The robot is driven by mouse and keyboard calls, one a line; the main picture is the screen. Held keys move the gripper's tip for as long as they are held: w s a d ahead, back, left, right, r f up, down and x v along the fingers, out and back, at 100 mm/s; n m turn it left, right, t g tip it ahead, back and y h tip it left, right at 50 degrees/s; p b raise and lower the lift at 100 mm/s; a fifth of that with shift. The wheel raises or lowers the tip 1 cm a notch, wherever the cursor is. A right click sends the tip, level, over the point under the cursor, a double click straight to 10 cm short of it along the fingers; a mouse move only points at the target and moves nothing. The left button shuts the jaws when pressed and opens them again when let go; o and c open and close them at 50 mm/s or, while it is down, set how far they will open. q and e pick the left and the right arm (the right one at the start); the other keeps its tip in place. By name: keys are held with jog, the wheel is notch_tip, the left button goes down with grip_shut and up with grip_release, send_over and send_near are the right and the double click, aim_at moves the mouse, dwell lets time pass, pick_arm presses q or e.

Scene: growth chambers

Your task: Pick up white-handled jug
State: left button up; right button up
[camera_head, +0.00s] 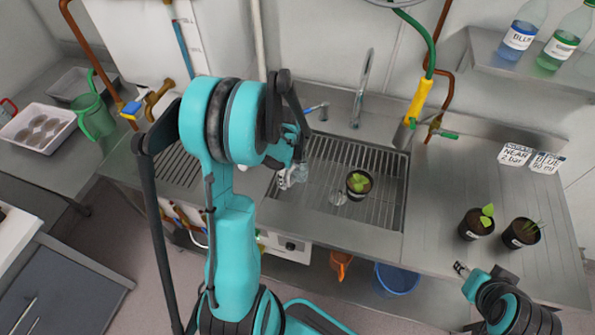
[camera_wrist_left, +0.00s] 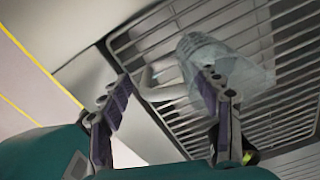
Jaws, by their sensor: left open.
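The jug (camera_wrist_left: 205,62) is clear, with a white handle (camera_wrist_left: 152,80), and stands or lies on the sink's metal grate. In the head view its clear body (camera_head: 338,194) is hard to make out beside my gripper. My left gripper (camera_head: 292,177) is over the sink, just left of the jug. In the left wrist view its two fingers (camera_wrist_left: 167,84) are open. The white handle shows in the gap between the fingertips, and the right finger covers part of the jug. My right gripper (camera_head: 460,268) is at the lower right by the counter's front edge, too small to read.
A potted seedling (camera_head: 359,183) stands on the grate right of the jug. The sink (camera_head: 385,215) has a tall tap (camera_head: 362,90) behind it. Two more pots (camera_head: 476,223) are on the right counter. A green jug (camera_head: 93,117) and a tray (camera_head: 38,132) are at far left.

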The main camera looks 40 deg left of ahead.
pick_arm(q)
grip_shut()
jog(key=shift+r, duration=0.15)
jog(key=shift+r+p, duration=0.35)
jog(key=shift+r, duration=0.65)
jog(key=w+d+r+p, duration=0.2)
jog(key=d+r, duration=0.6)
jog(key=d, duration=0.3)
jog(key=shift+d+r, duration=0.2)
jog(key=shift+r, duration=0.2)
dwell(2.4)
